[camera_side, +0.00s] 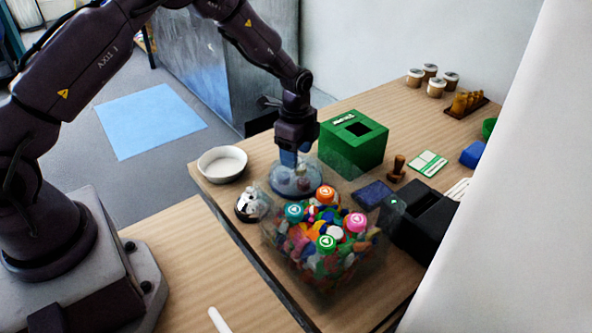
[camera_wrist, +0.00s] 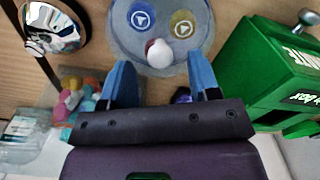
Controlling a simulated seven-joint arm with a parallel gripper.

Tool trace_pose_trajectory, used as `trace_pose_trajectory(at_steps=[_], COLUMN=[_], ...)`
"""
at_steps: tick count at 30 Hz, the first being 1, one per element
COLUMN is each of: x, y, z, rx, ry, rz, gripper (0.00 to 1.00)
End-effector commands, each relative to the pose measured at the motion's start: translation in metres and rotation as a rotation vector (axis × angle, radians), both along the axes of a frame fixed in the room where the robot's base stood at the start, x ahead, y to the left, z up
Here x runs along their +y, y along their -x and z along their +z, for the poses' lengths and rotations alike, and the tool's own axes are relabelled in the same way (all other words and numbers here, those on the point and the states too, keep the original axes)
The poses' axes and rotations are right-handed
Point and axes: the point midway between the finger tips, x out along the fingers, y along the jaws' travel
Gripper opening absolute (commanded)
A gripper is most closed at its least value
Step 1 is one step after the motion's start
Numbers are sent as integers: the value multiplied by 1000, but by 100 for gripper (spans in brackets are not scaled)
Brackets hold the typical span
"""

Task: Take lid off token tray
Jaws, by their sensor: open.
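The token tray (camera_wrist: 122,42) is a round, shallow grey-blue dish, also visible in the side view (camera_side: 284,192). Through its cover I see a blue token (camera_wrist: 141,18) and a yellow token (camera_wrist: 183,24). The lid looks clear, with a pale rounded knob (camera_wrist: 160,54) near the middle; its rim is hard to make out. My gripper (camera_wrist: 160,62) is open and empty, pointing down above the tray in the side view (camera_side: 289,162). In the wrist view the knob appears between and slightly beyond the blue fingertips. I cannot tell any contact.
A clear bin of colourful tokens (camera_side: 300,262) stands close in front of the tray. A green box (camera_side: 369,152) is behind it, right. A silver bell (camera_side: 247,207) and white bowl (camera_side: 222,165) are left. A stamp (camera_side: 397,168) and black device (camera_side: 425,225) stand right.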

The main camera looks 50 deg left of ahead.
Motion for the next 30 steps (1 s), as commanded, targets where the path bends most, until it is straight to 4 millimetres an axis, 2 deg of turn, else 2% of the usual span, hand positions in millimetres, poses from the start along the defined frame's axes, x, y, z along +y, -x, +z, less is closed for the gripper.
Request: trace_pose_trajectory(at_steps=[3, 6, 14, 21, 30], x=[1, 1, 1, 1, 1], y=[1, 0, 0, 0, 0], z=[-18, -26, -28, -28, -26], rx=[2, 1, -1, 0, -1], ry=[0, -1, 0, 0, 0], rz=[-1, 0, 0, 0, 0], gripper=[56, 56, 56, 3, 2])
